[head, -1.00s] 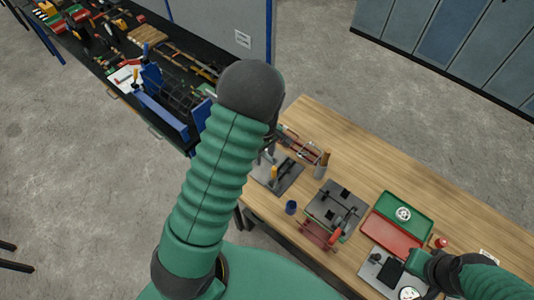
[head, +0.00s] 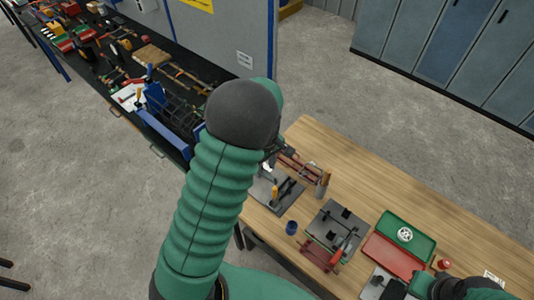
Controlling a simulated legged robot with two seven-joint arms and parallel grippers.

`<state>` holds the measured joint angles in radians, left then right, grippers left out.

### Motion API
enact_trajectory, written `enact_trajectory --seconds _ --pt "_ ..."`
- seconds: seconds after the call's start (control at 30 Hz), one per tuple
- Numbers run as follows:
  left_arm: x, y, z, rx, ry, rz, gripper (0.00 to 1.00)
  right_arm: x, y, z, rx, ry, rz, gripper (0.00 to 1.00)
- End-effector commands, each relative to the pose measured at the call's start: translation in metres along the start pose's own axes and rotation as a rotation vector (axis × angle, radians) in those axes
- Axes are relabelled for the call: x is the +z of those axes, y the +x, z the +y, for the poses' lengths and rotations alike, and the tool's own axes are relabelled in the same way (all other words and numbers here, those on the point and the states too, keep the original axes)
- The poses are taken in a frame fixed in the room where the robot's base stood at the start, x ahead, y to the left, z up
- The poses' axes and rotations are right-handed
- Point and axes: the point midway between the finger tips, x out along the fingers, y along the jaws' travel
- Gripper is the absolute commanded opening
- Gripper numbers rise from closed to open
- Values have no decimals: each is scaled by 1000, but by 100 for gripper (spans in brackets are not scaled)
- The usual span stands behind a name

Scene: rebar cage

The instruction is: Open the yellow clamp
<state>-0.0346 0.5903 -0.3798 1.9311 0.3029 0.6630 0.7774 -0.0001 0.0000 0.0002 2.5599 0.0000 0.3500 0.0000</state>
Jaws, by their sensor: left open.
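The yellow clamp shows as an upright yellow-orange handle (head: 275,192) on a dark grey base plate (head: 285,201) near the left end of the wooden table. It is small, and I cannot tell how its arm is set. My left gripper (head: 270,159) is open and mostly hidden behind my left forearm. Its visible part is just above and behind the yellow handle in the picture, and I see no clear contact. My right arm enters at the bottom right corner; its gripper cannot be made out clearly against the dark items there.
A second plate (head: 334,222) with a red handle (head: 337,256) stands to the right. A black workbench (head: 150,60) with tools is at the upper left.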

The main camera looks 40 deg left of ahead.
Motion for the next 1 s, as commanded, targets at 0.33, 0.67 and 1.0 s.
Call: enact_trajectory --seconds 0.33,0.67,1.0 --pt "4 -96 4 5 3 5 41 8 33 0 0 0 0 0" --pt "3 -131 4 -2 1 2 41 9 38 0 0 0 0 0" --pt "4 -130 3 -2 2 2 41 9 38 0 0 0 0 0"
